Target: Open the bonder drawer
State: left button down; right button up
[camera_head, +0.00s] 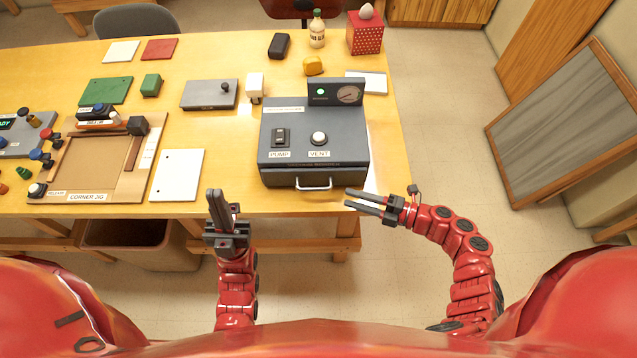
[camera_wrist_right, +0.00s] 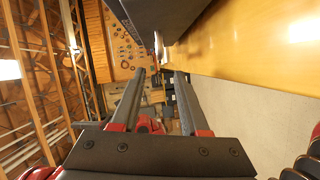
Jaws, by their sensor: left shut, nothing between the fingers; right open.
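The bonder (camera_head: 274,134) is a dark grey box with PUMP and VENT controls and a gauge panel, at the right part of the table. Its drawer front (camera_head: 285,180) faces me and looks closed, with a pale metal handle (camera_head: 314,187). My right gripper (camera_head: 348,199) is open and empty, just right of the handle and apart from it. In the right wrist view its two fingers (camera_wrist_right: 160,76) are spread, with the handle (camera_wrist_right: 158,46) beyond their tips. My left gripper (camera_head: 213,193) is shut and empty at the table's front edge, left of the bonder.
A white sheet (camera_head: 177,176) and the corner jig (camera_head: 135,184) lie left of the bonder on the table (camera_head: 385,140). Open floor lies right of the table.

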aim_at(317, 188)
jog(key=p+x, duration=0.3)
jog(key=x, duration=0.7)
jog(key=shift+r, duration=0.1)
jog(key=shift+w+a, duration=0.15)
jog(key=shift+a, duration=0.25)
jog(key=shift+c, duration=0.2)
grip_shut()
dwell(0.5)
